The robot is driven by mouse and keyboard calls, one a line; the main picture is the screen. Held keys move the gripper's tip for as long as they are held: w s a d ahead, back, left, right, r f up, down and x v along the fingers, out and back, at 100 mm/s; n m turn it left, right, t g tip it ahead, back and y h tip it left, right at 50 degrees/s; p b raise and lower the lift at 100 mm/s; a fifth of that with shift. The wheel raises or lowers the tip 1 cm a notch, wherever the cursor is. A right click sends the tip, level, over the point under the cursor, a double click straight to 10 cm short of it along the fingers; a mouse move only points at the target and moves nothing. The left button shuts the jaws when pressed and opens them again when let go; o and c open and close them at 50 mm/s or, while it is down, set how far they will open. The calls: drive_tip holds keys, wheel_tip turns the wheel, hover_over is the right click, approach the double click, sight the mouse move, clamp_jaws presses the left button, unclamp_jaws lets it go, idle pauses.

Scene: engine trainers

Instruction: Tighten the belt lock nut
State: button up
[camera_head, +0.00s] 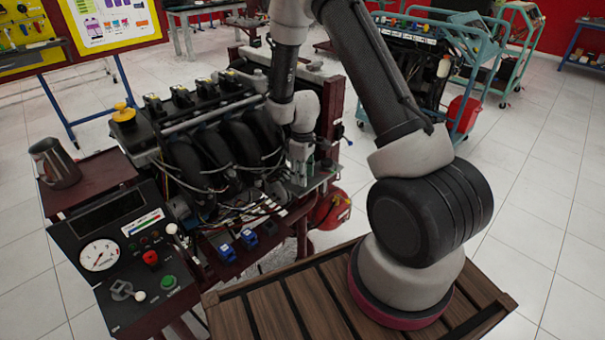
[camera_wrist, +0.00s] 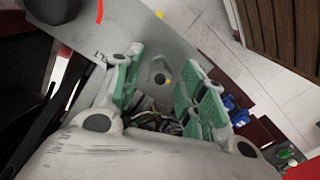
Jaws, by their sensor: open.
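The engine trainer (camera_head: 215,150) stands at the centre left in the head view, with black intake runners and loose wiring. My gripper (camera_head: 299,172) points down at the engine's right end. In the wrist view, my gripper (camera_wrist: 168,78) is open, its two green-padded fingers apart. A grey metal plate (camera_wrist: 185,62) shows beyond and between the fingers, with a small dark round feature and a yellow spot on it. I cannot tell whether this feature is the belt lock nut. No belt can be made out. Nothing is seen held between the pads.
A control panel with a white gauge (camera_head: 99,255) and a metal jug (camera_head: 56,163) stand at the left. Blue connectors (camera_head: 237,246) sit at the engine's front. A red container (camera_head: 330,209) is on the floor. A slatted wooden platform (camera_head: 300,308) lies in front. Trolleys stand behind.

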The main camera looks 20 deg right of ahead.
drive_tip(key=shift+c, duration=0.5)
clamp_jaws()
drive_tip(key=shift+m, duration=0.4)
drive_tip(key=m, duration=0.3)
drive_tip(key=shift+m, duration=0.3)
drive_tip(key=m, duration=1)
drive_tip(key=shift+m, duration=0.4)
drive_tip(key=m, duration=0.7)
